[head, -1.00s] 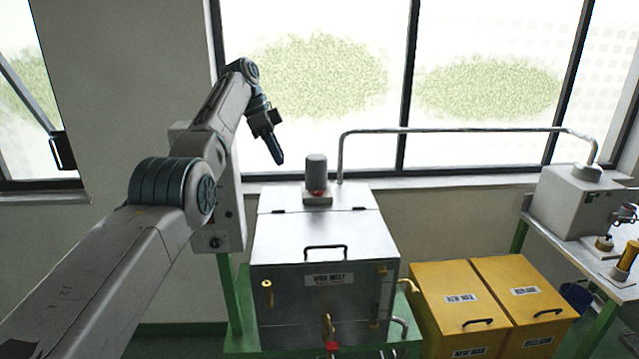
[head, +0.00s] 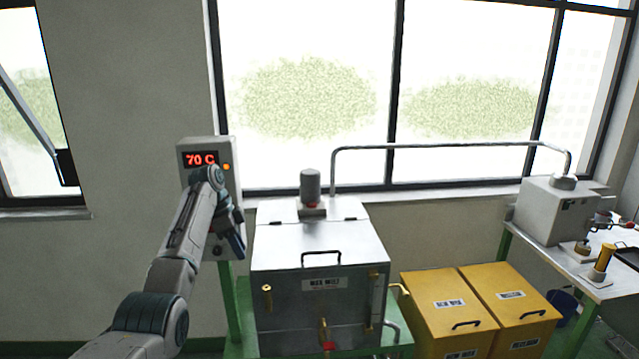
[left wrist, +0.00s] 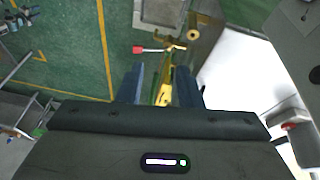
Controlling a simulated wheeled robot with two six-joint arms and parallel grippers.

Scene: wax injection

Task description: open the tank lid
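The wax melt tank (head: 300,313) is a silver box with a flat metal lid (head: 290,245) on top. The lid lies closed, hinged at the back, with a dark bar handle (head: 321,257) near its front edge. My left gripper (head: 236,246) is left of the tank, in front of the control box, apart from the handle. In the left wrist view, the two blue-grey fingers of the left gripper (left wrist: 158,88) stand apart with nothing held between them. Brass fittings and a red-handled valve (left wrist: 150,49) show beyond them. My right gripper is not in view.
A grey control box (head: 208,150) reading 70 C hangs left of the tank. A motor (head: 310,186) stands behind the lid, and a pipe (head: 440,146) runs to the bench machine. Yellow bins (head: 437,318) stand right of the tank. Space above the lid is clear.

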